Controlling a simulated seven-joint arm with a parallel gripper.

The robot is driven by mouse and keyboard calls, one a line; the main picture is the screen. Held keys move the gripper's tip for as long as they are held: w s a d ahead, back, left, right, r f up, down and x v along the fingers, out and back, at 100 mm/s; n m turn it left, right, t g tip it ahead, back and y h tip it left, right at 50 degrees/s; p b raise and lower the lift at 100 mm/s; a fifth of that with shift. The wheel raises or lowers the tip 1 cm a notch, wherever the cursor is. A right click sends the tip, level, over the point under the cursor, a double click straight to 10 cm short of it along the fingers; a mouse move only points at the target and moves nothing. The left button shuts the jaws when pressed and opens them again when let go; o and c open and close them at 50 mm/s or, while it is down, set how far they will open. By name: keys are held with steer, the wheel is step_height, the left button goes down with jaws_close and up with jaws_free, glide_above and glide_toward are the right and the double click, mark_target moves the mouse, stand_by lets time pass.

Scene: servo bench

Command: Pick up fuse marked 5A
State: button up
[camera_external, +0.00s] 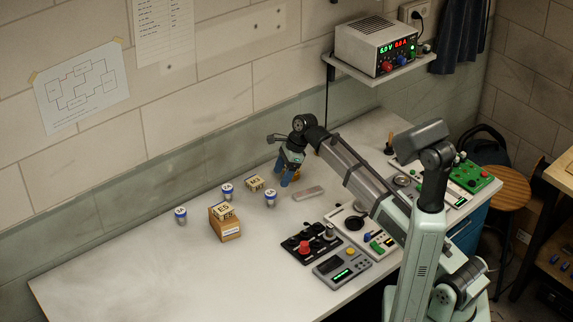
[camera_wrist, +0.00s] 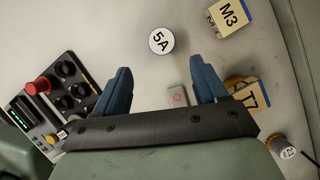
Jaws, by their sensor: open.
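The fuse marked 5A (camera_wrist: 161,41) shows in the wrist view from above, a round white top with a dark blue rim. It stands upright on the bench just beyond the fingertips. In the external view it appears to be the small blue-and-white cylinder (camera_external: 270,198) left of my gripper (camera_external: 287,181). My gripper has two blue fingers, spread apart and empty in the wrist view (camera_wrist: 160,66). Two similar cylinders stand farther left, one at the far left (camera_external: 180,216) and one behind the box (camera_external: 227,190); their marks are unreadable here.
A block marked M3 (camera_wrist: 230,17) sits close to the fuse. A block marked T7 (camera_wrist: 247,95) is beside the right finger. A flat grey piece (camera_wrist: 178,96) lies between the fingers. A panel with a red button (camera_external: 304,247) stands at right. The bench's left front is clear.

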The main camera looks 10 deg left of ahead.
mark_target(272, 194)
steer(key=x, duration=1.1)
steer(key=shift+w+a+f, duration=0.15)
steer(key=shift+a+f, duration=0.05)
steer(key=shift+a, duration=0.05)
steer(key=c, duration=1.1)
